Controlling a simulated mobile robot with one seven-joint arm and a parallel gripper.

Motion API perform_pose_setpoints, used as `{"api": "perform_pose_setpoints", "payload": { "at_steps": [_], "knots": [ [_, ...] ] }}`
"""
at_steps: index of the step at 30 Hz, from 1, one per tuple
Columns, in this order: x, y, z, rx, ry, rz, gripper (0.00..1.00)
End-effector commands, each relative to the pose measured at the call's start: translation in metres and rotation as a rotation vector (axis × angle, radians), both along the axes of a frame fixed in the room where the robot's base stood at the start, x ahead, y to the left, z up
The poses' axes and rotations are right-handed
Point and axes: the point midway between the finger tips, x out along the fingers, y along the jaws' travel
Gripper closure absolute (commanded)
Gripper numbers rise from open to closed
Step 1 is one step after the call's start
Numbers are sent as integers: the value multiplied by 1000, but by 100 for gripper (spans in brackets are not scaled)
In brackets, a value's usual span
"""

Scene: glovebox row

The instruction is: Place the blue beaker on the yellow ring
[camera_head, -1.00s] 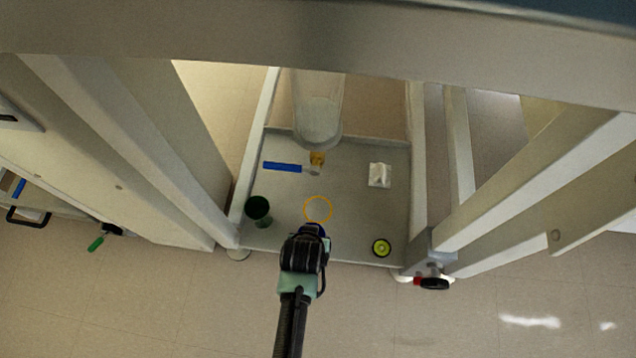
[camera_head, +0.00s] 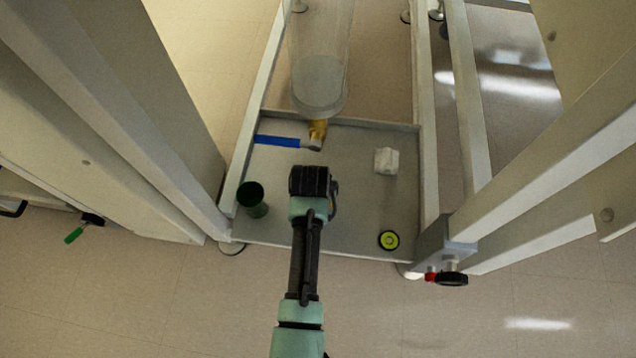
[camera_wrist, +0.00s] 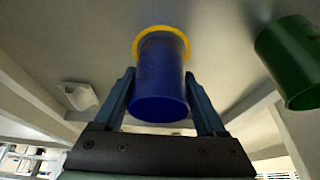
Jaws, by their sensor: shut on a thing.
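In the wrist view the blue beaker (camera_wrist: 159,85) is between the two fingers of my gripper (camera_wrist: 162,88), which is shut on it. The yellow ring (camera_wrist: 184,40) shows around the far end of the beaker. From this view I cannot tell whether the beaker touches the surface inside the ring. In the head view my gripper (camera_head: 313,180) is over the middle of the grey tray and hides the beaker and most or all of the ring.
A green beaker (camera_head: 252,198) stands left of my gripper on the grey tray (camera_head: 355,225). A yellow-green round item (camera_head: 388,240) is at front right and a white crumpled item (camera_head: 386,160) at back right. A blue-handled valve (camera_head: 278,141) and clear cylinder (camera_head: 320,70) are behind. White posts flank the tray.

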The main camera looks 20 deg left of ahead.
Motion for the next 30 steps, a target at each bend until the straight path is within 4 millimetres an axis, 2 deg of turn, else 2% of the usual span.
{"api": "perform_pose_setpoints", "payload": {
  "at_steps": [11, 12, 16, 24, 30],
  "knots": [
    [0, 0, -4, 0, -1, 0, 79],
    [0, 0, -4, 1, -1, -1, 21],
    [0, 0, -3, 1, -1, -1, 0],
    [0, 0, -1, 1, -1, -1, 0],
    [-7, -2, 21, 0, 0, -1, 0]
  ]
}}
